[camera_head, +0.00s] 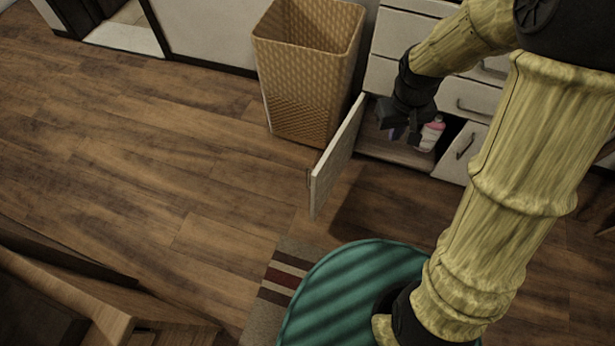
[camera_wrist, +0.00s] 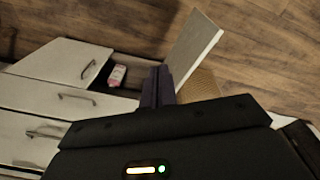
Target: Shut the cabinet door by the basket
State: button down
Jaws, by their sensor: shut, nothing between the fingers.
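The cabinet door (camera_head: 337,153) stands wide open, swung out into the room beside the wicker basket (camera_head: 308,80). The door also shows in the wrist view (camera_wrist: 193,45), with the basket (camera_wrist: 199,86) partly hidden behind my gripper. My gripper (camera_head: 397,133) is at the cabinet opening, on the inner side of the door and in front of the white cabinet (camera_head: 405,72). Its dark fingers show closed together and empty in the wrist view (camera_wrist: 158,86).
A pink-and-white bottle (camera_head: 431,134) stands inside the open compartment near my gripper. Another cabinet door (camera_head: 461,152) with a handle is to the right. Drawers are above. A striped rug (camera_head: 277,279) lies in front, and the wooden floor left of the door is clear.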

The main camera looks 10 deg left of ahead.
jog(key=w+a+f+n+g+h+b, duration=0.1)
jog(key=w+a+f+n, duration=0.2)
jog(key=a+f, duration=0.35)
jog(key=w+a+f+n+b, duration=0.1)
jog(key=w+a+f+n, duration=0.2)
jog(key=a+f, duration=0.4)
jog(key=s+a+f+n+h, duration=0.1)
jog(key=a+f+n, duration=0.3)
jog(key=a+f, duration=0.8)
jog(key=shift+s+a+f+n+g+h+b, duration=0.25)
jog(key=shift+s+a+g+b, duration=0.2)
jog(key=shift+a, duration=0.35)
jog(key=s+d+f+b, duration=0.1)
jog(key=d+f+b, duration=0.1)
jog(key=d+f, duration=0.4)
jog(key=x, duration=0.3)
jog(key=shift+s+a+f, duration=0.2)
jog(key=shift+s+f, duration=0.05)
jog(key=shift+f, duration=0.1)
jog(key=shift+s+d, duration=0.1)
